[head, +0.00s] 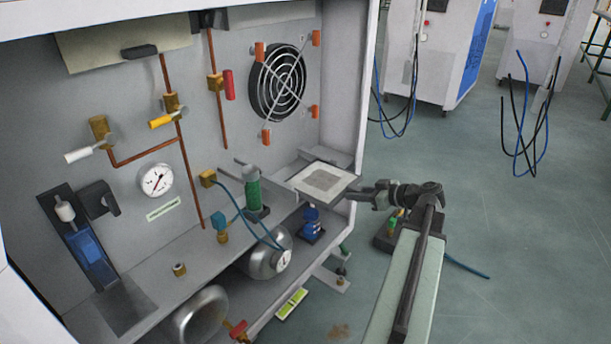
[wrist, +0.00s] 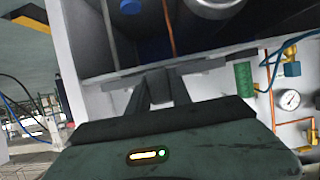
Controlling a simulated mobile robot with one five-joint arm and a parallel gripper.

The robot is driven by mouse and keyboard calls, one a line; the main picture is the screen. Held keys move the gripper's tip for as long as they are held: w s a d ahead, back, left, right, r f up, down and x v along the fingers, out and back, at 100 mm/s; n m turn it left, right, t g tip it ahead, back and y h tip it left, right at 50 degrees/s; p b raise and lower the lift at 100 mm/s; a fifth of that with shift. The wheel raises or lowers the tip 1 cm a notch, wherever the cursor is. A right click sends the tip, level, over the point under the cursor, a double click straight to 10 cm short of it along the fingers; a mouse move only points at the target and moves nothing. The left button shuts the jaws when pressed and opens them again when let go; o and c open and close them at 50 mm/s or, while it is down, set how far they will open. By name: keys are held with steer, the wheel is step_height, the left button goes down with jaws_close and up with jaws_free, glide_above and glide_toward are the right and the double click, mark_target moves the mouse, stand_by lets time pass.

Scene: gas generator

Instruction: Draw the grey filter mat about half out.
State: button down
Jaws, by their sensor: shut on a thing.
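The grey filter mat (head: 322,181) is a flat square with a pale rim and a darker, rough middle. In the head view it lies level at the right side of the open cabinet, clear of the shelf below. My gripper (head: 363,196) reaches it from the right and is shut at its near right edge. In the wrist view my two fingers (wrist: 160,88) meet a thin grey edge (wrist: 200,66), which looks like the mat seen edge-on. The fingertips hide part of that edge. How far the mat stands out of its slot is hard to tell.
A green cylinder (head: 254,192) stands just left of the mat, with a blue-capped part (head: 311,224) below it. The cabinet's right wall (head: 352,85) rises behind. A round fan (head: 278,82) is above. Open floor (head: 520,250) lies to the right.

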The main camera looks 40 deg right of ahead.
steer(key=shift+s+d, duration=0.2)
steer(key=shift+s, duration=0.75)
steer(key=c, duration=1.1)
jaws_free()
steer(key=p+v, duration=0.3)
steer(key=v, duration=0.4)
steer(key=shift+s+d+r, duration=0.15)
steer(key=shift+s, duration=0.2)
